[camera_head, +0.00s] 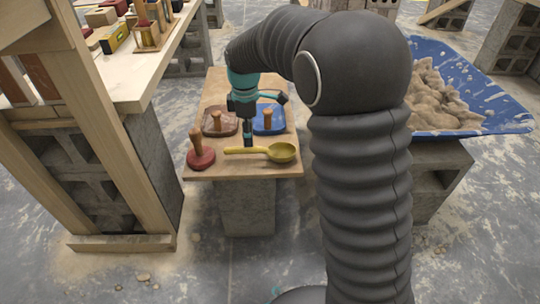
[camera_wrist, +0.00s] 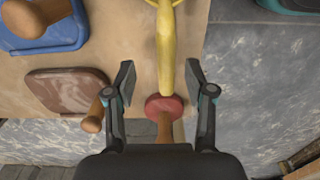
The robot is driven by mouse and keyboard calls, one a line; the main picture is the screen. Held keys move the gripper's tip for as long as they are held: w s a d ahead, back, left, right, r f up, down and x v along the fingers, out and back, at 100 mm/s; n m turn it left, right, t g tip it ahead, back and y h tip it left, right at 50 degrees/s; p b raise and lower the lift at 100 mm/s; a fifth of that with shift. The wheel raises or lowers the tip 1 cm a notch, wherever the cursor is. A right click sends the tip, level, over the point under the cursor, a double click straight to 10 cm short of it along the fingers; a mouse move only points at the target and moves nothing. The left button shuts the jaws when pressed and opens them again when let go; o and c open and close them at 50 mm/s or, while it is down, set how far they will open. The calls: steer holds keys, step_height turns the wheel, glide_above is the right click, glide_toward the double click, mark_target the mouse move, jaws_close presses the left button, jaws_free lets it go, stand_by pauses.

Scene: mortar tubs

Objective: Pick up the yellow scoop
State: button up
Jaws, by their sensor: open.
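The yellow scoop (camera_head: 281,152) lies on a small wooden board, its round bowl to the right and its handle pointing left. In the wrist view the scoop's handle (camera_wrist: 165,45) runs down from the top edge, and its end lies between my fingertips; most of the bowl is cut off by the frame. My gripper (camera_head: 248,138) is above the handle in the head view. In the wrist view my gripper (camera_wrist: 160,82) is open, one finger on each side of the handle end, with gaps on both sides. I cannot tell its exact height above the handle.
A red round tool (camera_head: 201,157) with a wooden handle stands close left of the scoop. A brown float (camera_head: 220,121) and a blue float (camera_head: 269,119) lie behind it. The wooden board (camera_head: 240,171) rests on a block. A blue tub (camera_head: 490,105) of sand stands at right.

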steer(key=shift+s+d+f+b, duration=0.1)
steer(key=shift+s+f+b, duration=0.1)
steer(key=shift+f, duration=0.7)
steer(key=shift+s+d+f+b, duration=0.1)
steer(key=shift+f+b, duration=0.15)
steer(key=shift+f, duration=0.7)
steer(key=shift+s+d+f+b, duration=0.1)
steer(key=shift+f+b, duration=0.1)
steer(key=shift+f, duration=0.7)
jaws_close()
